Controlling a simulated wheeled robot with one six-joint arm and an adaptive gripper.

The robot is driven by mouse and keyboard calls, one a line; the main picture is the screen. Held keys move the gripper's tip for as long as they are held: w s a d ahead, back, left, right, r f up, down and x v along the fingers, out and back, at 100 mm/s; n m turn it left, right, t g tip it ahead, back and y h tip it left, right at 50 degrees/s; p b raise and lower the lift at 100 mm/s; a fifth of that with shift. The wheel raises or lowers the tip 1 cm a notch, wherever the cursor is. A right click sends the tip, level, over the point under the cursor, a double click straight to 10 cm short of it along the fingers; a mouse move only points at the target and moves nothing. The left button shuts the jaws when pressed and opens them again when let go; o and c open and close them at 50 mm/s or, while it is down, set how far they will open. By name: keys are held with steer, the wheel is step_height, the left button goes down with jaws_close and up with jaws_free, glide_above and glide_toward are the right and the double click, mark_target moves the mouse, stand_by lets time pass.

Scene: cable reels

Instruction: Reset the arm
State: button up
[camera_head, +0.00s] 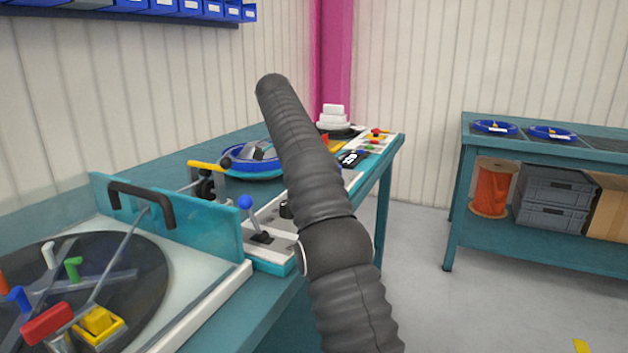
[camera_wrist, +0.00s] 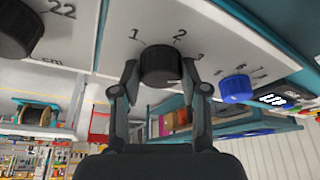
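My gripper (camera_wrist: 160,75) shows in the wrist view, with its two fingers apart, one on each side of a black round knob (camera_wrist: 160,67). The knob sits on a pale panel (camera_wrist: 220,45) marked 1, 2 and 3. The fingertips are close to the knob's sides; I see no clear contact. In the head view my dark, sleeved arm rises across the middle and reaches over the bench; my gripper is hidden there.
The teal bench (camera_head: 270,310) carries a reel turntable (camera_head: 140,265), a blue-knobbed lever (camera_head: 258,222) and a blue reel (camera_head: 250,160). A second bench (camera_head: 540,145) with reels stands at the right. Another black knob (camera_wrist: 15,30) and a blue knob (camera_wrist: 236,88) flank my gripper.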

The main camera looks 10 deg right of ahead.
steer(key=o, duration=0.3)
steer(key=shift+d+f, duration=0.1)
steer(key=shift+d, duration=0.05)
steer(key=shift+o, duration=0.2)
steer(key=shift+r, duration=0.2)
steer(key=s+r, duration=0.1)
steer(key=r+n+t, duration=0.1)
steer(key=r, duration=0.1)
steer(key=shift+s+y, duration=0.35)
steer(key=shift+y, duration=0.05)
steer(key=s+n, duration=0.1)
steer(key=s, duration=0.1)
steer(key=s+r+n, duration=0.1)
steer(key=s+n, duration=0.1)
steer(key=s+d+r+n+t, duration=0.1)
steer(key=s, duration=0.1)
steer(key=shift+s+r+n+y, duration=0.1)
steer(key=shift+r+n+y, duration=0.15)
steer(key=shift+n+y, duration=0.15)
steer(key=s+f+n+t+y, duration=0.15)
steer(key=s+n, duration=0.35)
steer(key=s, duration=0.6)
steer(key=s+f+n+t+y, duration=0.1)
steer(key=s+f+n, duration=0.7)
steer(key=s+f, duration=1)
steer(key=s+t, duration=0.1)
steer(key=s, duration=0.2)
steer(key=shift+s+a+n+t, duration=0.15)
steer(key=shift+s+n+t, duration=0.15)
steer(key=shift+s+t, duration=0.05)
